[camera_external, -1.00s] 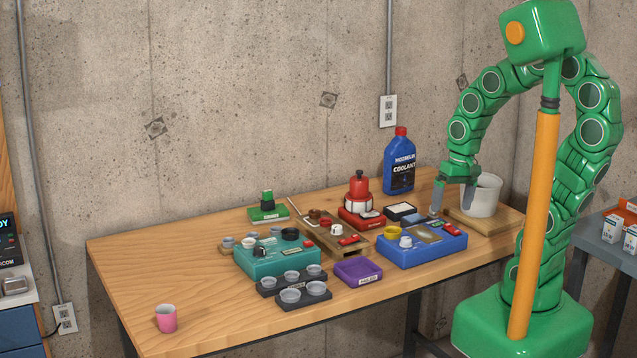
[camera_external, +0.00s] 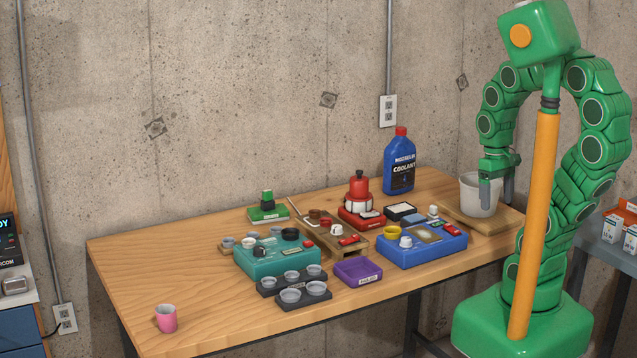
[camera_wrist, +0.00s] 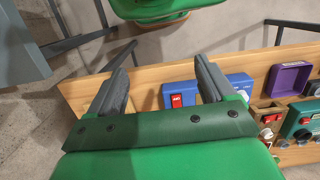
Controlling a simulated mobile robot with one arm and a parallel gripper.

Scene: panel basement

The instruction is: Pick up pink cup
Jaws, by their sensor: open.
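The pink cup (camera_external: 166,318) stands upright at the near left corner of the wooden table (camera_external: 125,265), in the external view. It does not show in the wrist view. My gripper (camera_external: 497,203) is at the far right end of the table, in front of the white pot, far from the cup. In the wrist view my gripper (camera_wrist: 165,88) has its two grey fingers apart, with nothing between them.
The white pot (camera_external: 468,186) stands on a wooden board at the right. Between it and the cup are a blue panel (camera_external: 425,253), a purple tray (camera_external: 358,271), a teal panel (camera_external: 279,265) and dark cup holders. A coolant bottle (camera_external: 399,165) stands behind. Table around the cup is clear.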

